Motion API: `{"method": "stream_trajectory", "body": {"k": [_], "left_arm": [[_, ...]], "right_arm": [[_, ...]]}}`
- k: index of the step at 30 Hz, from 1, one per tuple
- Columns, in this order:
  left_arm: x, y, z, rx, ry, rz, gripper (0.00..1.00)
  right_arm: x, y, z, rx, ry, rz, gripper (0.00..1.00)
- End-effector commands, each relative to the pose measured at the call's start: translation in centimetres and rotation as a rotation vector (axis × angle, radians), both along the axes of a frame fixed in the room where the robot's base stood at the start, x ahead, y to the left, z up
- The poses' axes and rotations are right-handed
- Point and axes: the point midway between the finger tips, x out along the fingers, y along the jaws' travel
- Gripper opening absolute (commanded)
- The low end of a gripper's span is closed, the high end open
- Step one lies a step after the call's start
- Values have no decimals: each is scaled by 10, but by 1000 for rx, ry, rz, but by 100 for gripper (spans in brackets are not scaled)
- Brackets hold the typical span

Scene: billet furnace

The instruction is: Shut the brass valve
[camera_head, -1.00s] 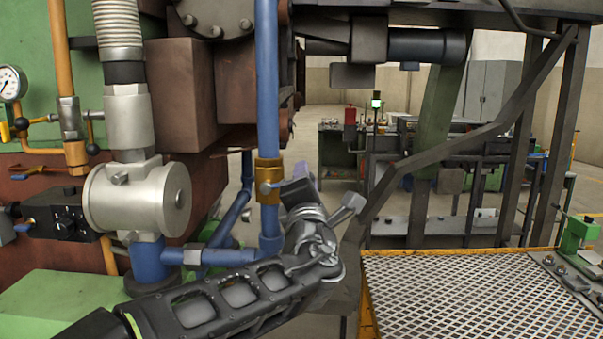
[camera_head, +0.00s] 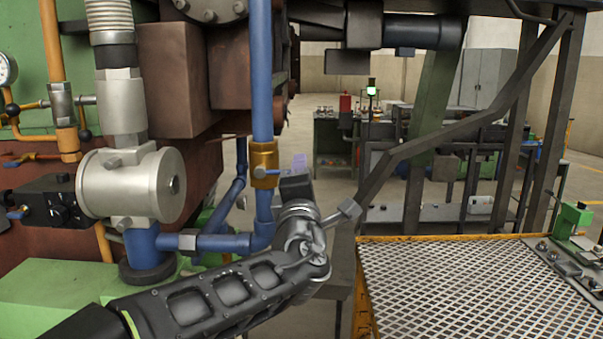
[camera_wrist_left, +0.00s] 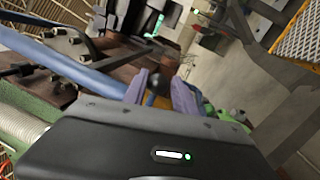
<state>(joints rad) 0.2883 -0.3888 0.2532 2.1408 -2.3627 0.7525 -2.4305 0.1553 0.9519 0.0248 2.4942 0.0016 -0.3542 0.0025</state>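The brass valve (camera_head: 264,163) sits on the upright blue pipe (camera_head: 262,75) in the middle of the head view. Its short blue lever (camera_head: 268,172) points right, towards my left gripper. My left gripper (camera_head: 299,162) is just right of the valve, with its wrist partly hiding the fingers. In the left wrist view, its two purple fingers (camera_wrist_left: 160,92) stand apart, with a dark rounded shape between them that I cannot identify. I cannot tell whether the fingers touch the lever. My right gripper is out of view.
A silver cylindrical fitting (camera_head: 130,185) and a black valve box (camera_head: 50,203) stand left of the pipe. A mesh-topped table with a yellow edge (camera_head: 450,238) is at the right. A dark diagonal beam (camera_head: 450,145) rises behind my left wrist.

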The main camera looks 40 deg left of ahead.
Motion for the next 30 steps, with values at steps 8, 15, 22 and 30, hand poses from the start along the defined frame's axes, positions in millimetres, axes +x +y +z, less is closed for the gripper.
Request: {"method": "stream_trajectory", "body": {"k": [8,15,22,30], "left_arm": [[0,0,1,0,-2,1,48],[-2,-1,1,0,-4,1,48],[-23,-16,-5,3,-5,1,48],[-56,-41,-13,0,-6,0,48]], "right_arm": [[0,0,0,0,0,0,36],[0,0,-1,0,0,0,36],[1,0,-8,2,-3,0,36],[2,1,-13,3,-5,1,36]]}}
